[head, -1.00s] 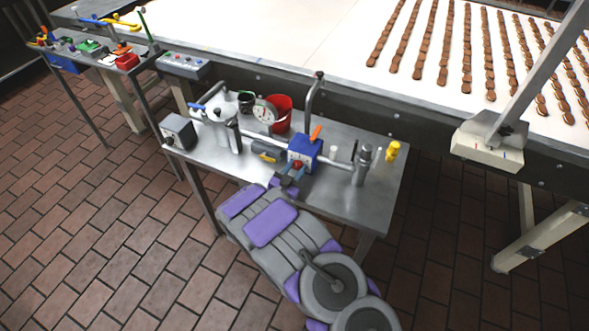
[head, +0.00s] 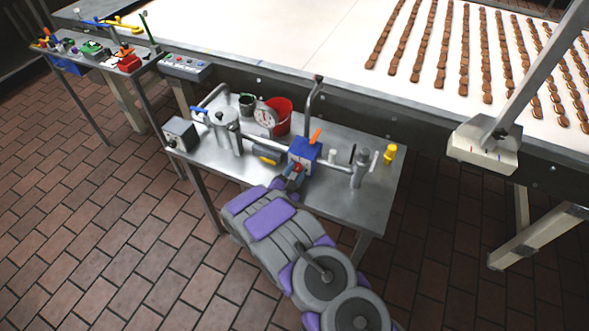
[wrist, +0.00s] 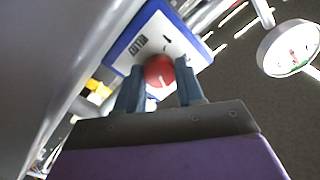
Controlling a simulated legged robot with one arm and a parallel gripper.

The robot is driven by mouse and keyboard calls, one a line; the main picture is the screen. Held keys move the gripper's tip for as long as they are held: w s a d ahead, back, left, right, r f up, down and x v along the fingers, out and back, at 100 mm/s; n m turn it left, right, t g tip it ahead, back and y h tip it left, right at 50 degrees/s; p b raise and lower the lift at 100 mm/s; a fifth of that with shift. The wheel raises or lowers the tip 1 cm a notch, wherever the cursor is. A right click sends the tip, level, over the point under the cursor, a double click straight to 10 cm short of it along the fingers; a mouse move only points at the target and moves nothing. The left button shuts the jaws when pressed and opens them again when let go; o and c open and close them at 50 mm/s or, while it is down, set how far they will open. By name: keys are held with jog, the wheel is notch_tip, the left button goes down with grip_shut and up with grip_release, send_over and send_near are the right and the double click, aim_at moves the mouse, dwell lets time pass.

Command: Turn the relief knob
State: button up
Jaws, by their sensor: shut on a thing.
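The relief knob is a red round knob (wrist: 159,71) with a white mark, on the white face of a blue box (wrist: 136,38) in the wrist view. In the head view the blue box (head: 304,150) stands on the steel side table with an orange lever on top. My gripper (wrist: 160,88) is at the box's front face, with its two blue-grey fingers on either side of the red knob, shut on it. In the head view the gripper (head: 293,174) partly hides the knob. Print beside the knob is too small to read.
A conveyor (head: 300,45) with rows of brown biscuits runs behind.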

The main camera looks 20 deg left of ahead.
jog(key=shift+m, duration=0.5)
jog(key=shift+f, duration=0.1)
jog(key=o, duration=1)
jog(key=shift+o, duration=0.2)
jog(key=shift+s, duration=0.15)
jog(key=s+a+p, duration=0.1)
jog(key=s+p, duration=0.2)
jog(key=s, duration=1.4)
jog(key=shift+a, duration=0.25)
